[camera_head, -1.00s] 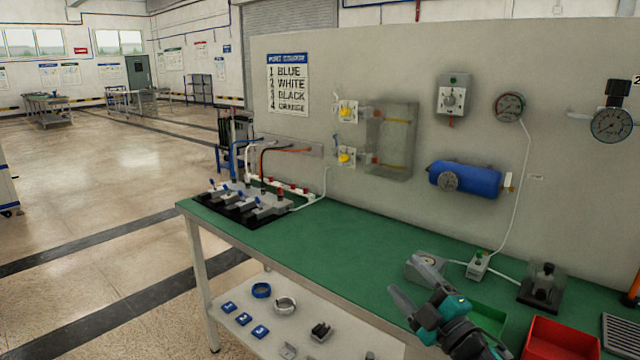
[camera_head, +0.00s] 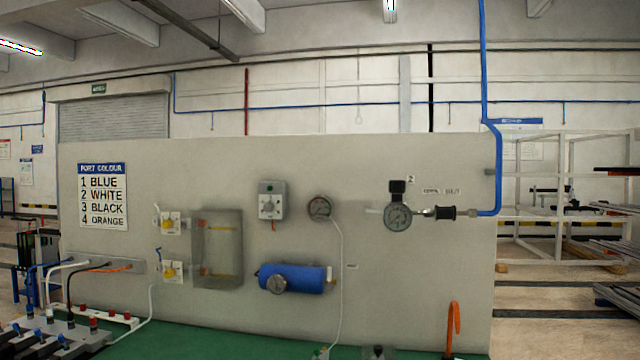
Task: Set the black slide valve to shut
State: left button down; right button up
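A black cylindrical fitting (camera_head: 445,212) sits in the air line at the right of the grey panel. It lies between a round gauge with a black block on top (camera_head: 398,217) and the lower end of the blue pipe (camera_head: 489,212). It looks like the black slide valve; its position, open or shut, is too small to tell. A small label (camera_head: 441,191) is above it. Neither of my grippers is in view.
The grey panel (camera_head: 370,280) also carries a blue tank (camera_head: 297,279), a second gauge (camera_head: 320,208), a grey switch box (camera_head: 271,200) and a clear box (camera_head: 217,248). An orange hook-shaped thing (camera_head: 453,328) stands at the lower right. The green bench top (camera_head: 200,342) shows along the bottom.

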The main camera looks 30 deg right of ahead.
aim_at(444, 212)
jog(key=z, duration=1.75)
